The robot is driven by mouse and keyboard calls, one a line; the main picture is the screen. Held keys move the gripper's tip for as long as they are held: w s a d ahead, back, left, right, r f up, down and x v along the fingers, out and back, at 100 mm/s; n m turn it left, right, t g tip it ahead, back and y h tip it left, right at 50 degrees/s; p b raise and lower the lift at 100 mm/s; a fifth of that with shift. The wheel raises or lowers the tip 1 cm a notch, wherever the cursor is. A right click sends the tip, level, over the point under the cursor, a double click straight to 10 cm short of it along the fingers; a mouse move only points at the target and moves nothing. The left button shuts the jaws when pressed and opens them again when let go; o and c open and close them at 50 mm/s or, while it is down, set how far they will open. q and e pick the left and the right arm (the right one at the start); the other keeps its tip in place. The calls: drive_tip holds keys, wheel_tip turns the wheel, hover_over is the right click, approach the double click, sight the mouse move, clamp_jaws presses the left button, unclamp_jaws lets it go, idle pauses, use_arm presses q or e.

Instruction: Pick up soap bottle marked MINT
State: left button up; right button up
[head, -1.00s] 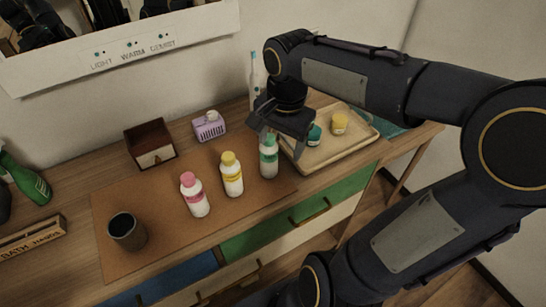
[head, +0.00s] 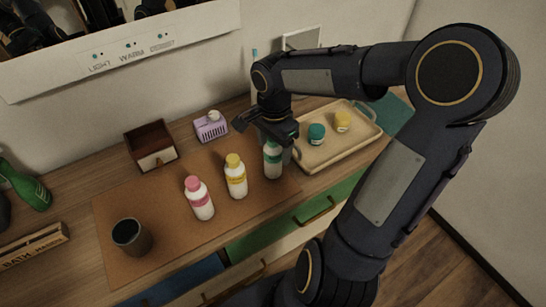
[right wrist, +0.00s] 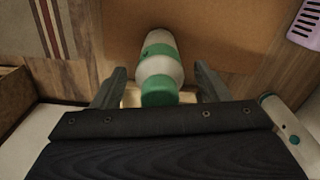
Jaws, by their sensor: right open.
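The white bottle with a green cap and green band (head: 272,160) stands upright at the right end of the brown mat, near the tray. Its label text is too small to read. My right gripper (head: 268,128) is above and behind it in the head view, hiding part of its top. In the right wrist view the green-capped bottle (right wrist: 161,62) lies between the two open fingers (right wrist: 160,80), with a visible gap on each side. A white bottle with a yellow cap (head: 235,177) and one with a pink cap (head: 200,200) stand to the left. My left gripper is not in view.
A wooden tray (head: 318,160) with a teal jar (head: 317,133) and a yellow jar (head: 342,121) is at the right. A purple basket (head: 211,130) and a brown box (head: 150,145) stand behind the mat (head: 170,240). A dark cup (head: 131,238) is at front left.

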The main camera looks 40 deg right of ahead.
drive_tip(key=c, duration=1.2)
drive_tip(key=shift+r, duration=0.1)
drive_tip(key=shift+r, duration=0.5)
wheel_tip(320, 180, up, 3)
drive_tip(key=shift+s+f, duration=0.1)
drive_tip(key=shift+f, duration=0.1)
drive_tip(key=s+a+r, duration=0.1)
drive_tip(key=s+r, duration=0.2)
drive_tip(key=s, duration=0.1)
drive_tip(key=s+a+r, duration=0.1)
drive_tip(key=s+r, duration=0.2)
drive_tip(key=s, duration=0.2)
drive_tip(key=s+a+r, duration=0.1)
drive_tip(key=s+r, duration=0.2)
drive_tip(key=s, duration=0.1)
drive_tip(key=shift+s+r+b, duration=0.15)
drive_tip(key=shift+s+b, duration=0.1)
drive_tip(key=shift+b, duration=0.15)
